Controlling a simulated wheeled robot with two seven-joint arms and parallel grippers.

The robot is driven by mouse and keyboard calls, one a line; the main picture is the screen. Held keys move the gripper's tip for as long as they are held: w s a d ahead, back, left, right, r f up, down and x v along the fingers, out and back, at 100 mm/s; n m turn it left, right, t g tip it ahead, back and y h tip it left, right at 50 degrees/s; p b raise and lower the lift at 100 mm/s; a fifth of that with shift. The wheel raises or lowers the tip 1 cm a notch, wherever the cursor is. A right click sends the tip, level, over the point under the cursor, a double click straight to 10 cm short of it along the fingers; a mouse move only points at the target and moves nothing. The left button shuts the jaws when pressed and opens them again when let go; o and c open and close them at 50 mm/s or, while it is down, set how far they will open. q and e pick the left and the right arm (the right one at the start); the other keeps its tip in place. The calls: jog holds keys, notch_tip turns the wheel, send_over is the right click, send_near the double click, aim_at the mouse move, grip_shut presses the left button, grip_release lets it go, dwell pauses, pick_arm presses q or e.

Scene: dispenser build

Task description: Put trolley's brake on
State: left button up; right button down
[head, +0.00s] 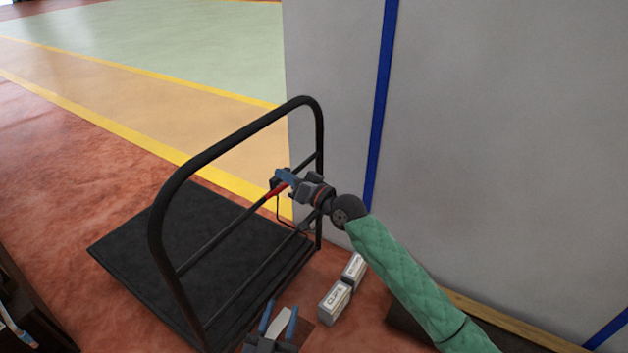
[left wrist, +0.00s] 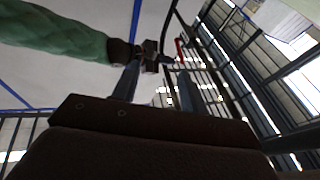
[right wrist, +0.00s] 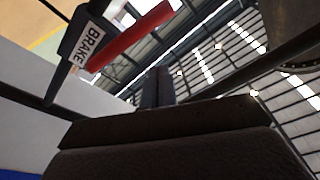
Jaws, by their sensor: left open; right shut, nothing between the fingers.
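The trolley (head: 203,245) has a flat black platform and a black tubular handle (head: 240,132). In the right wrist view the red lever (right wrist: 132,38) slants up and right from a dark box with a white BRAKE label (right wrist: 89,44). My right gripper (right wrist: 157,88) is shut and empty beside the lever; I cannot tell whether they touch. The lever also shows in the left wrist view (left wrist: 180,49). My left gripper (head: 279,322) is open and empty, low in front of the trolley.
Two small white boxes (head: 334,303) (head: 353,271) stand on the red floor right of the trolley. A grey wall panel (head: 480,140) with blue strips stands behind my right arm. A dark object (head: 25,310) is at the lower left. Open floor lies left of the trolley.

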pick_arm(q)
jog(key=s+f+g+y+p, duration=0.1)
jog(key=s+f+g, duration=0.2)
jog(key=f, duration=0.6)
jog(key=s+f+g+p, duration=0.1)
jog(key=s+f+g, duration=0.2)
jog(key=f, duration=0.6)
jog(key=s+f+g+y, duration=0.1)
jog(key=s+f+g, duration=0.3)
jog(key=f, duration=0.5)
jog(key=shift+t, duration=0.8)
jog(key=shift+w+d+r, duration=0.1)
jog(key=shift+w+r, duration=0.7)
jog(key=shift+r, duration=0.2)
jog(key=shift+w+r, duration=0.75)
jog(key=shift+r, duration=0.2)
pick_arm(e)
jog(key=s+d+r, duration=0.1)
jog(key=s+d, duration=0.4)
jog(key=d, duration=0.2)
jog(key=shift+d+r, duration=0.35)
jog(key=shift+s, duration=0.1)
